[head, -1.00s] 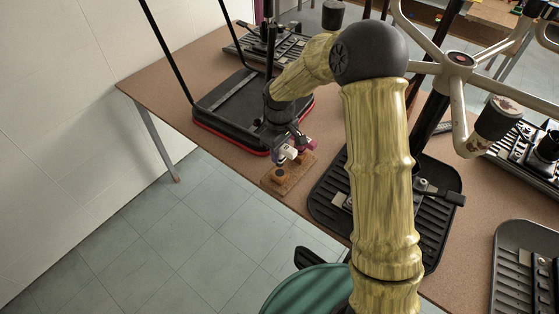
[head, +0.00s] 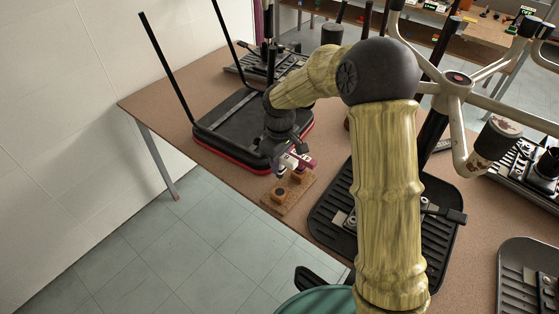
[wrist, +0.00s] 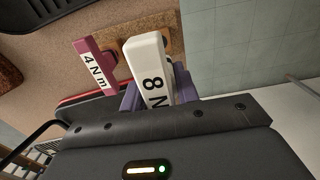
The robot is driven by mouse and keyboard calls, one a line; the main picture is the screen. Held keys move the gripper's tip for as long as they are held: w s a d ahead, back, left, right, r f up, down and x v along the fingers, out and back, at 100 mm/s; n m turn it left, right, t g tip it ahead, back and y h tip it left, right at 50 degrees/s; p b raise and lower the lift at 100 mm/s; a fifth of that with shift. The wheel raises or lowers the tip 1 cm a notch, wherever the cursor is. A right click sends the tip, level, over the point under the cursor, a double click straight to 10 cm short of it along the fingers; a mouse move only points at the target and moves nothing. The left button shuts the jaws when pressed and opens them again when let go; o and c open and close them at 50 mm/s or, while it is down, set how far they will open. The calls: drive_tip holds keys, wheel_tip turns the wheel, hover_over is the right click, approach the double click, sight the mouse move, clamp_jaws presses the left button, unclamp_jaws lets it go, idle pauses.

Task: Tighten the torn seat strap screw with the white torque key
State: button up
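The white torque key (wrist: 150,72), marked 8 N, sits between the two purple-blue fingers of my gripper (wrist: 158,92), which press against both its sides. In the head view my gripper (head: 284,160) is over the wooden key block (head: 296,196). I cannot tell whether the white key touches the block. A magenta key (wrist: 95,66), marked 4 Nm, stands just left of the white one in the wrist view. A black upturned seat with a red rim (head: 222,143) lies behind the gripper. A torn strap and its screw cannot be made out.
The brown table (head: 150,101) holds a ribbed black seat pan (head: 322,222) right of the block, partly behind my arm. A pale metal chair base (head: 457,90) rises at the right. Another ribbed pan (head: 515,262) lies front right. Tiled floor is clear at the left.

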clamp_jaws()
drive_tip(key=s+d+f+m, duration=0.2)
drive_tip(key=d+m, duration=0.5)
drive_tip(key=s+d+f+m, duration=0.1)
drive_tip(key=d+f+m, duration=0.2)
drive_tip(key=d+m, duration=0.3)
drive_tip(key=shift+s+d+m, duration=0.35)
drive_tip(key=shift+d+m, duration=0.05)
drive_tip(key=shift+d, duration=0.8)
drive_tip(key=shift+a, duration=0.15)
